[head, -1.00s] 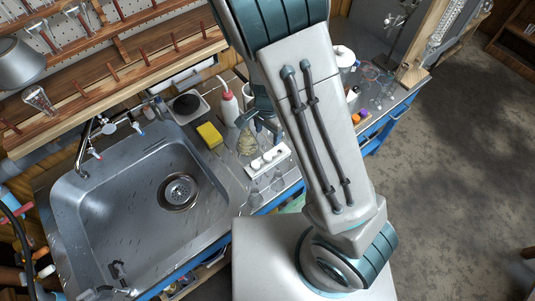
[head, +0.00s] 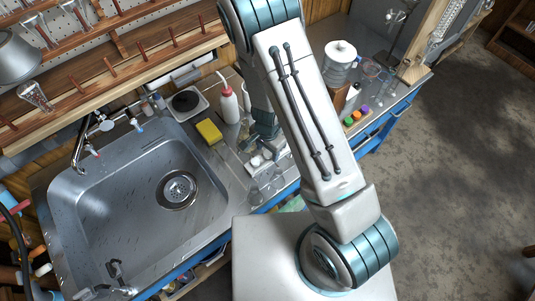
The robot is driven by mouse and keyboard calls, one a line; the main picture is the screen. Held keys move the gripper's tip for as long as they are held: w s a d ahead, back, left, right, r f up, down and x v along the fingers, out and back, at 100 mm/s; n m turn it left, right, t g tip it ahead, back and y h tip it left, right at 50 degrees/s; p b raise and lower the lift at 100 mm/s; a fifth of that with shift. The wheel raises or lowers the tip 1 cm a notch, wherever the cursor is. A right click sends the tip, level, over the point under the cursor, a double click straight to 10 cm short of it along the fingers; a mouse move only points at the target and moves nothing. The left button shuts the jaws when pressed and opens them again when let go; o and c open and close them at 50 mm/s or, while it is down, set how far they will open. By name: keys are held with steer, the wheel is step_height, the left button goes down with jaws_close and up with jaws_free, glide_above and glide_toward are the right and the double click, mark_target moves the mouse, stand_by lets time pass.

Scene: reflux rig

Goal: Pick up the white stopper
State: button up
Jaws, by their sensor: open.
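Small white stoppers (head: 257,161) sit in a white holder (head: 249,168) on the counter, right of the sink; most of the holder is covered by my gripper and arm. My gripper (head: 254,148) points down over the holder, close to the stoppers. Its jaws are open. I cannot tell whether a fingertip touches a stopper, or which stopper lies between the fingers.
The sink (head: 150,200) lies to the left. A yellow sponge (head: 209,131), a red-and-white wash bottle (head: 228,103) and a hotplate (head: 187,102) stand behind. Clear glassware (head: 270,182) stands in front of the holder. Coloured caps (head: 356,115) lie right of my arm.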

steer(key=shift+f, duration=0.35)
steer(key=c, duration=1.1)
steer(key=shift+o, duration=0.2)
